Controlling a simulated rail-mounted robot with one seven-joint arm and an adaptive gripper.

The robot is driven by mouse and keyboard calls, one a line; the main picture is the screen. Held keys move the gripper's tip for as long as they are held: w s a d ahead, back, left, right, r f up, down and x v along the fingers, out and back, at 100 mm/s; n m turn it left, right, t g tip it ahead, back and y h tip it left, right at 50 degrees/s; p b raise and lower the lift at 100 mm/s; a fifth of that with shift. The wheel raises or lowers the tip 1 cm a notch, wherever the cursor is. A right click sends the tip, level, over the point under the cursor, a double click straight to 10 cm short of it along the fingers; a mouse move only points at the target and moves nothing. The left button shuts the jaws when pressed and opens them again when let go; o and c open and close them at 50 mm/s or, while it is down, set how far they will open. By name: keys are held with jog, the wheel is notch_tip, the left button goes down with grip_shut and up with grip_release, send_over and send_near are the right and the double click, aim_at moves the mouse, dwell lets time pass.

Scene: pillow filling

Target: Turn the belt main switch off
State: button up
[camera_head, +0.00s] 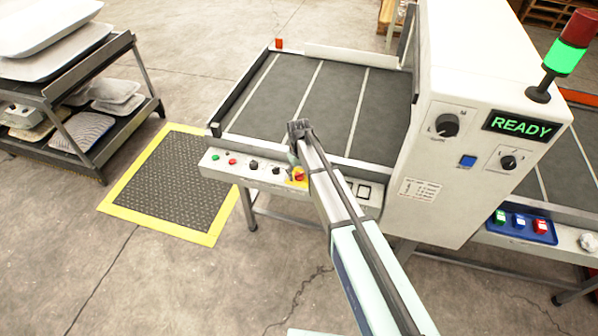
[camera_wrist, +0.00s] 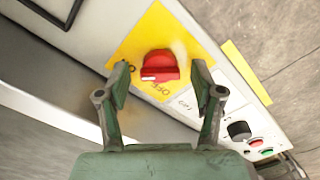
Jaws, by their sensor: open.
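The belt main switch (camera_wrist: 159,66) is a red rotary knob with a white mark, on a yellow plate with "OFF" lettering. In the wrist view it lies between and just beyond my gripper's fingertips (camera_wrist: 158,82). In the head view the red knob (camera_head: 299,174) shows on the conveyor's front panel, partly covered by my gripper (camera_head: 297,150).
Other panel controls (camera_head: 252,165) sit left of the switch. The white machine housing (camera_head: 440,170) with a "READY" display (camera_head: 520,125) stands right of my arm. A shelf rack (camera_head: 75,110) and a yellow-edged mat (camera_head: 175,185) are on the left.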

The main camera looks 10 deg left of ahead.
jog(key=shift+f, duration=0.1)
jog(key=c, duration=1.2)
jog(key=shift+o, duration=0.2)
jog(key=n+b, duration=0.1)
jog(key=n, duration=0.1)
jog(key=n+b, duration=0.2)
jog(key=shift+f+n, duration=0.2)
jog(key=shift+n, duration=0.1)
jog(key=n+b, duration=0.2)
jog(key=n, duration=0.2)
jog(key=shift+n, duration=0.3)
jog(key=n+b, duration=0.1)
jog(key=n, duration=0.3)
jog(key=shift+r+n, duration=0.1)
jog(key=shift+n, duration=0.2)
jog(key=shift+s+n+b, duration=0.1)
jog(key=shift+n+b, duration=0.55)
jog(key=shift+n, duration=1.45)
